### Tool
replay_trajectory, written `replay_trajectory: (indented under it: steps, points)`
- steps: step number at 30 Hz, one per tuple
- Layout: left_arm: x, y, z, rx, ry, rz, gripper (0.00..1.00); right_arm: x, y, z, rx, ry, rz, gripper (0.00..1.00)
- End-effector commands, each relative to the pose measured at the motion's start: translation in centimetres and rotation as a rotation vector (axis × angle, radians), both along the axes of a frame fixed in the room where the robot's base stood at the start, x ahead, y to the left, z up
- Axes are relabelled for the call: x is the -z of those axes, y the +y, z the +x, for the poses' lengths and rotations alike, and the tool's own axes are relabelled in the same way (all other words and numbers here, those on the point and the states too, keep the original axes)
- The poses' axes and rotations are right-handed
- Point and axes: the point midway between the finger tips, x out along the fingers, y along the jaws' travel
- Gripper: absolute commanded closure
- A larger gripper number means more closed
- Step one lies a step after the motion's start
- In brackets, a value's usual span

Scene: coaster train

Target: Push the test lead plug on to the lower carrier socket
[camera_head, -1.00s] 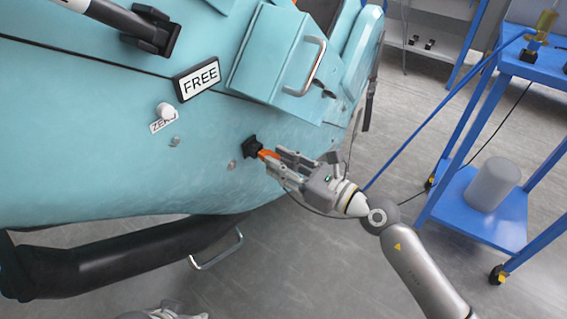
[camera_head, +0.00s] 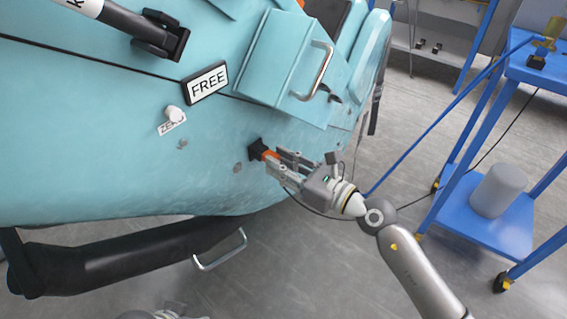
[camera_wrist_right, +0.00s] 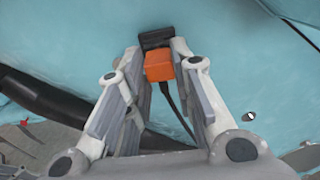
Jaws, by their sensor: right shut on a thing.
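The test lead plug (camera_head: 270,155) is orange and sits between the fingers of my right gripper (camera_head: 279,163), which is shut on it. Its nose is at the black carrier socket (camera_head: 257,148) on the teal body. In the right wrist view the orange plug (camera_wrist_right: 159,67) meets the black socket (camera_wrist_right: 155,40) with no clear gap, but I cannot tell how deep it sits. A dark lead hangs from the plug between the fingers of my right gripper (camera_wrist_right: 160,62). Grey parts at the bottom edge of the head view may be my left gripper (camera_head: 160,313); its fingers are not clear.
A FREE sign (camera_head: 206,83), a white ZERO knob (camera_head: 173,113) and a box with a handle (camera_head: 290,70) are on the teal body (camera_head: 90,140). A black tube (camera_head: 110,262) runs below. A blue cart (camera_head: 490,228) stands right, with floor between.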

Motion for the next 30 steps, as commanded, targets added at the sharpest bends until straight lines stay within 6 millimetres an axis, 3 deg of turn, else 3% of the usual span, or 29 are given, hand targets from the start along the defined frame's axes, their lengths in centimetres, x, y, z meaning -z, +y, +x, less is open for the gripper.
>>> replay_trajectory:
  steps: [2, 3, 9, 20, 30]
  points:
    - [0.0, 0.0, 0.0, 0.000, 0.000, 0.000, 0.60, -0.1, 0.1, 0.0, -0.001, -0.001, 0.001, 1.00]
    - [0.0, 0.0, 0.0, 0.000, 0.000, 0.000, 0.60, -0.1, 0.1, 0.0, -0.001, -0.001, 0.001, 0.75]
    - [0.0, 0.0, 0.0, 0.000, -0.001, 0.000, 0.60, -0.1, 0.0, 0.0, -0.001, -0.001, 0.001, 0.52]
    - [0.1, 0.0, 0.0, 0.002, 0.001, 0.001, 0.60, 0.0, -0.3, -0.2, -0.001, 0.000, 0.000, 0.52]
    - [0.0, 0.0, 0.0, 0.001, 0.000, 0.000, 0.60, 0.2, -4.9, -3.6, -0.001, 0.002, -0.005, 0.52]
